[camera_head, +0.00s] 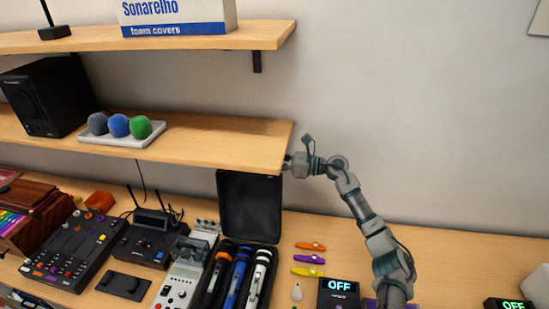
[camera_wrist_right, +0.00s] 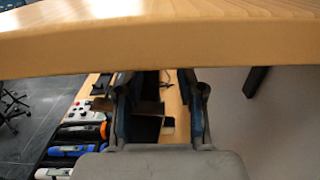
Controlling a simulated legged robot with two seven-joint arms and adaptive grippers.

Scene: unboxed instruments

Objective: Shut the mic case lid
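The black mic case (camera_head: 212,290) stands on the table with its lid (camera_head: 250,205) open and upright at the back. An orange-topped microphone (camera_head: 218,270), a blue one (camera_head: 238,275) and a white one (camera_head: 259,275) lie in it. They also show at the lower left in the right wrist view. My right gripper (camera_head: 289,163) is by the lid's upper right corner, beside the lower shelf's end. In the wrist view its fingers (camera_wrist_right: 160,105) are apart. I cannot tell whether they touch the lid. My left gripper is not in view.
The lower shelf (camera_head: 215,140) overhangs the lid closely and crosses the top of the wrist view. A mixer (camera_head: 75,245), a wireless receiver (camera_head: 150,240) and a grey device (camera_head: 185,275) stand left of the case. Small colored items (camera_head: 309,258) lie to its right.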

